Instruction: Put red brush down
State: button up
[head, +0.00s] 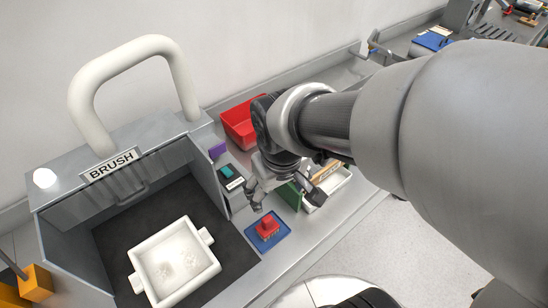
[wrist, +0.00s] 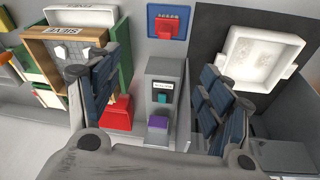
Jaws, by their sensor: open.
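The red brush (head: 267,226) sits on a small blue mat (head: 281,240) on the bench, beside the box labelled BRUSH. In the wrist view the brush (wrist: 168,26) and mat (wrist: 154,32) are at the top centre, beyond the fingertips. My gripper (head: 283,193) is open with nothing between its fingers, just behind and above the mat in the head view. The brush stands apart from it. In the wrist view my gripper (wrist: 155,85) has its two fingers spread wide to left and right.
A white two-handled dish (head: 178,260) sits in the open BRUSH box (head: 211,186). A red bin (head: 239,125) stands behind my gripper. A small device with a teal button (head: 228,172) is close by its left. A wooden sieve (wrist: 75,45) lies on trays at the left of the wrist view.

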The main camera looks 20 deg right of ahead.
jog(key=s+r+m+t, duration=0.1)
jog(key=s+r+t, duration=0.1)
jog(key=s+r, duration=0.5)
jog(key=shift+s, duration=1.05)
jog(key=shift+a+r, duration=0.1)
notch_tip(320, 180, down, 3)
jog(key=b, duration=0.2)
jog(key=shift+r+b, duration=0.15)
jog(key=shift+b, duration=0.2)
jog(key=shift+o, duration=0.4)
